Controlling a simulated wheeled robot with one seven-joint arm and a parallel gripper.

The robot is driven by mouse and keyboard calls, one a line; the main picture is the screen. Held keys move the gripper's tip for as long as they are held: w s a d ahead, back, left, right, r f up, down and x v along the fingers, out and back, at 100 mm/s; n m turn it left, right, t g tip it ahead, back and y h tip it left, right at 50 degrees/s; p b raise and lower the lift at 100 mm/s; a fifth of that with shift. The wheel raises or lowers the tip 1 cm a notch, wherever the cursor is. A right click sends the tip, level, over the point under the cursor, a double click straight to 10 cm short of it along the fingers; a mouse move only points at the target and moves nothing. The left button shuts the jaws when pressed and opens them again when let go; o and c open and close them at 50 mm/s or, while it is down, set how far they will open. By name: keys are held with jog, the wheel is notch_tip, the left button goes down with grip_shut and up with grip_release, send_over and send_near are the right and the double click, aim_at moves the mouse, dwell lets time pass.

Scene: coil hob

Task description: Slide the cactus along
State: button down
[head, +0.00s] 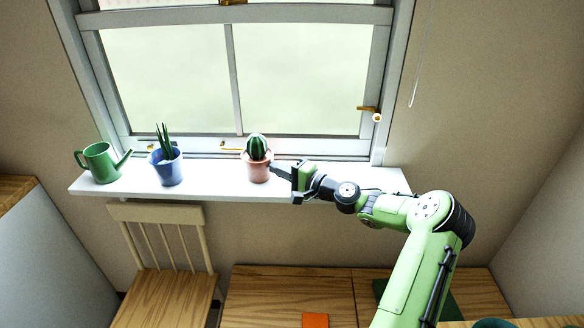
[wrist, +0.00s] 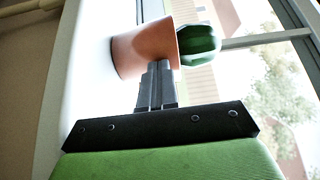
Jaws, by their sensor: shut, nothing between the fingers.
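The cactus (head: 257,147) is round, green and striped, and stands upright in a pinkish terracotta pot (head: 258,171) on the white windowsill (head: 218,186). In the wrist view the pot (wrist: 144,48) and the cactus (wrist: 199,45) appear turned on their side. My gripper (head: 274,168) reaches in from the right, just above the sill, with its fingers shut and empty. The fingertips (wrist: 157,68) are at the right side of the pot, very close to it or touching; I cannot tell which.
A blue pot (head: 167,171) with a spiky plant stands left of the cactus, with bare sill between. A green watering can (head: 101,163) is at the sill's left end. The window (head: 236,80) is behind. A chair (head: 160,245) and wooden table (head: 285,290) are below.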

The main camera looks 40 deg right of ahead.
aim_at(256, 158)
jog(key=w+a, duration=0.1)
jog(key=a, duration=0.1)
jog(key=w+a, duration=0.1)
jog(key=a, duration=0.3)
jog(key=shift+w, duration=0.4)
